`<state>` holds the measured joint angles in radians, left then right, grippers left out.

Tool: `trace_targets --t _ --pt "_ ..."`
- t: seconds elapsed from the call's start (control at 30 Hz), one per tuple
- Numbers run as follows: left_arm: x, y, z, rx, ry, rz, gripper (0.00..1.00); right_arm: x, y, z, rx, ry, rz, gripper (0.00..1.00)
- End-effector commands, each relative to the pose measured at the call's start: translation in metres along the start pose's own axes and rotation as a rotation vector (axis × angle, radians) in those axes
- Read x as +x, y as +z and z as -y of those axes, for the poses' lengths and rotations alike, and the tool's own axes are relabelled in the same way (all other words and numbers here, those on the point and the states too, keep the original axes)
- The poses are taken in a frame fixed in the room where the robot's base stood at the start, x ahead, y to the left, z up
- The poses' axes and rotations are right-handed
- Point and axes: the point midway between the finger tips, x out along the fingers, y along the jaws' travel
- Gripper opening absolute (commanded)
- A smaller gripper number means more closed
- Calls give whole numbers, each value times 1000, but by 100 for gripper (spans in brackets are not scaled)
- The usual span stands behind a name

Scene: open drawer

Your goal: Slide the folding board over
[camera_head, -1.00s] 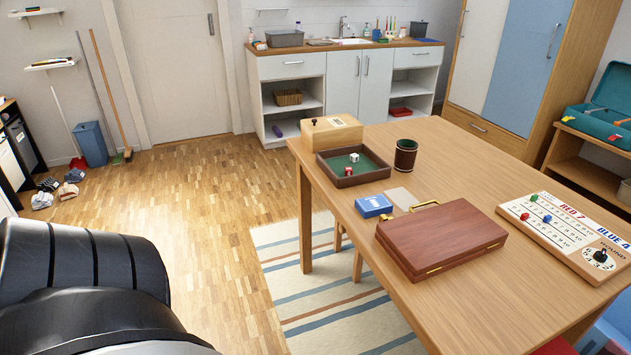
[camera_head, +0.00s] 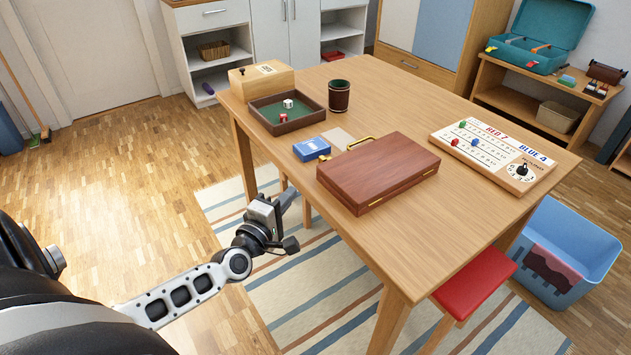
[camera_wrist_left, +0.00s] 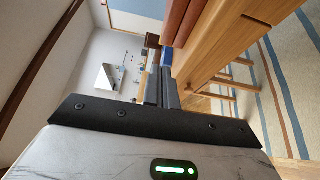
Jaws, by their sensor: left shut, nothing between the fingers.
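The folding board (camera_head: 378,172) is a shut reddish-brown wooden case with a brass handle, lying flat on the table near its front left edge. My left gripper (camera_head: 289,197) is shut and empty, just off the table's left edge, to the left of the board and apart from it. In the left wrist view the shut fingers (camera_wrist_left: 161,88) point toward the table side, and part of the board (camera_wrist_left: 187,22) shows at the top. My right gripper is in neither view.
On the table (camera_head: 450,205) stand a green-lined dice tray (camera_head: 262,122), a blue card box (camera_head: 312,149), a dark cup (camera_head: 339,97), a wooden box (camera_head: 262,77) and a scoreboard (camera_head: 494,155). A red stool (camera_head: 474,286) and blue bin (camera_head: 563,250) stand by the right front.

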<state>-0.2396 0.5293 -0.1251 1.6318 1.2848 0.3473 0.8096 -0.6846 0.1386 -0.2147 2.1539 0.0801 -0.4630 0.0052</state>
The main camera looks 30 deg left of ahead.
Motion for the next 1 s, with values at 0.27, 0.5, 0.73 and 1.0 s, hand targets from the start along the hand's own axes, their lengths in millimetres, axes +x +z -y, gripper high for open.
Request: trace_targets --t 0.27,0.5,0.73,1.0 --pt "56 8 -1 -3 0 2 0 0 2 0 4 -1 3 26" --pt "73 27 0 0 -1 2 0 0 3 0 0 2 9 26" --pt "76 30 1 2 -2 2 0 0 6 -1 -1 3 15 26" --pt "75 26 0 1 -1 -7 0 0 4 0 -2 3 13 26"
